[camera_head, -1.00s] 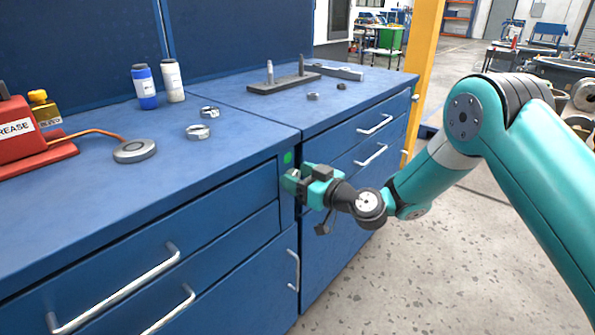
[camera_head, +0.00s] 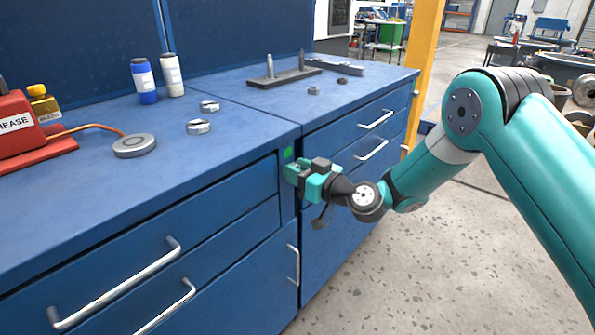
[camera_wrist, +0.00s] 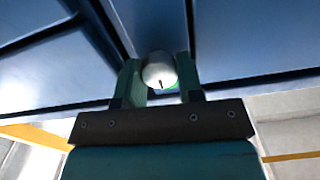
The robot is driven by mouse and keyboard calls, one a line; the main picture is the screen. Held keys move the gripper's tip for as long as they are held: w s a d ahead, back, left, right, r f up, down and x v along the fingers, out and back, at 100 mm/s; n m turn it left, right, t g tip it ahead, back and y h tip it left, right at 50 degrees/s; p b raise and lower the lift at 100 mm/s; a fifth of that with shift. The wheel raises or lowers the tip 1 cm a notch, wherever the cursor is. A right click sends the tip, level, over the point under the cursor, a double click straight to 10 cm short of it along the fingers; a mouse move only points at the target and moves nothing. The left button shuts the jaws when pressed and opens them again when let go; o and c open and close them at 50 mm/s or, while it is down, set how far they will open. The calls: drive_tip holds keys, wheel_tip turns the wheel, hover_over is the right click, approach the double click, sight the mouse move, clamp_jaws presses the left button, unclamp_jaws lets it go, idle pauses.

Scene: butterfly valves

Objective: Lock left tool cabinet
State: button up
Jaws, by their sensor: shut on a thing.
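The left tool cabinet (camera_head: 140,235) is blue with silver handles. My gripper (camera_head: 292,172) is at the upper right corner of its front, by the narrow post beside the top drawer. In the wrist view a round silver lock (camera_wrist: 158,70) with a dark slot sits between my two teal fingers, which are shut on it. A bit of green shows just behind the lock. In the head view the lock is hidden by my gripper. A small green mark (camera_head: 288,153) shows on the cabinet front just above my gripper.
The right cabinet (camera_head: 345,150) stands close beyond my gripper. Its drawer handle (camera_head: 376,119) sticks out. On the tops are metal rings (camera_head: 198,127), bottles (camera_head: 145,82), a red grease unit (camera_head: 18,130) and a grey puck (camera_head: 134,146). The floor (camera_head: 430,260) at right is clear.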

drive_tip(key=shift+w+d+f+m+p, duration=0.1)
drive_tip(key=shift+m+p, duration=0.45)
drive_tip(key=shift+m, duration=3.75)
drive_tip(key=shift+w+d+f+m+p, duration=0.1)
drive_tip(key=shift+m+p, duration=0.4)
drive_tip(key=shift+m, duration=3.8)
drive_tip(key=o, duration=0.9)
drive_tip(key=shift+s, duration=0.1)
drive_tip(key=b+v, duration=1.4)
drive_tip(key=v, duration=0.3)
drive_tip(key=shift+s+d+b, duration=0.1)
drive_tip(key=shift+s+b, duration=0.05)
drive_tip(key=shift+b, duration=0.15)
